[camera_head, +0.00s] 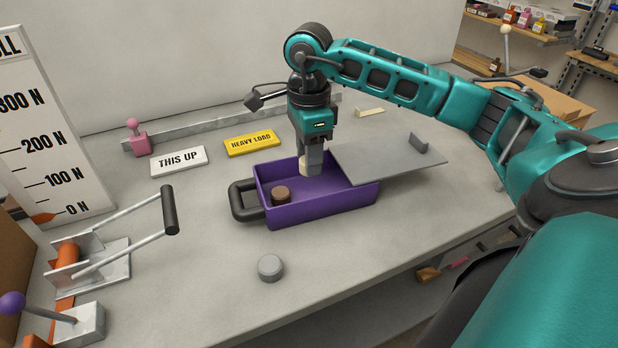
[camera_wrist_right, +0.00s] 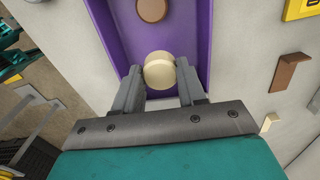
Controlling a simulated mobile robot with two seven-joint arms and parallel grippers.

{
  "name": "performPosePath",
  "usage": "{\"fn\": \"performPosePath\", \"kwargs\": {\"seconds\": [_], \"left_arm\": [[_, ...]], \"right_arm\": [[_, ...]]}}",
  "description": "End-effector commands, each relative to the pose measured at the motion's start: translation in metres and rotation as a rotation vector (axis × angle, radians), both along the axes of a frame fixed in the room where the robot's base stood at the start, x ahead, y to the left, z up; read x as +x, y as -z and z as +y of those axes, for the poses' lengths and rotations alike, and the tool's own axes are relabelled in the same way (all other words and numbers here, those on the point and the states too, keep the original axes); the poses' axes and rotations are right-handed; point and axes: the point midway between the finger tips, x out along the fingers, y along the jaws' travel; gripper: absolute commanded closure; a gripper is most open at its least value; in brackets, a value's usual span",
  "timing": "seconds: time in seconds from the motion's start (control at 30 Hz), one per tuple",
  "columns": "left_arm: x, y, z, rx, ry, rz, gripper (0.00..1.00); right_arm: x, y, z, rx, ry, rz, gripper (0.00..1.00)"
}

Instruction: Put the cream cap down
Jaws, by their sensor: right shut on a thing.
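The cream cap (camera_wrist_right: 160,72) is between the fingertips of my right gripper (camera_wrist_right: 161,84), which is shut on it. In the head view the cream cap (camera_head: 307,166) shows below the fingers of my right gripper (camera_head: 309,163), over the inside of the purple box (camera_head: 320,209). I cannot tell whether the cap touches the box floor. A brown cap (camera_head: 281,194) lies inside the box near its left end; it also shows in the wrist view (camera_wrist_right: 152,9). My left gripper is not in view.
A grey lid plate (camera_head: 390,165) covers the right part of the box. A black handle (camera_head: 243,203) sticks out at its left. A grey cap (camera_head: 270,267) lies in front on the table. Signs reading THIS UP (camera_head: 179,161) and HEAVY LOAD (camera_head: 251,143) stand behind. A lever clamp (camera_head: 100,265) is at left.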

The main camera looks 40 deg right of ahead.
Motion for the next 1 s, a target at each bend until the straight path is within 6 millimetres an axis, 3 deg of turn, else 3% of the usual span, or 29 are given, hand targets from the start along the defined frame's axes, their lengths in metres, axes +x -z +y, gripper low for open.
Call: {"fn": "performPosePath", "kwargs": {"seconds": [0.1,0.27,0.5,0.9,0.93,1.0], "left_arm": [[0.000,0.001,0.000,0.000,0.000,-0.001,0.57],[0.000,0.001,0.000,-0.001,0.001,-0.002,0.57],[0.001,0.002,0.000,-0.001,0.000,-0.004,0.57],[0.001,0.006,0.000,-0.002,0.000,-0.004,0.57],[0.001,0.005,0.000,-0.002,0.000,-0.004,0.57],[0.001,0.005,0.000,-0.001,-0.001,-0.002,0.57]], "right_arm": [[0.000,0.015,0.000,-0.001,0.001,0.001,0.88],[0.000,0.025,0.000,0.000,0.001,0.000,0.88],[0.000,0.059,0.000,0.000,0.000,0.002,0.88],[0.000,0.066,0.000,0.000,0.000,-0.001,0.88],[0.000,0.066,0.000,0.000,0.000,-0.001,0.59],[0.000,0.065,0.000,0.000,0.000,-0.001,0.52]]}}
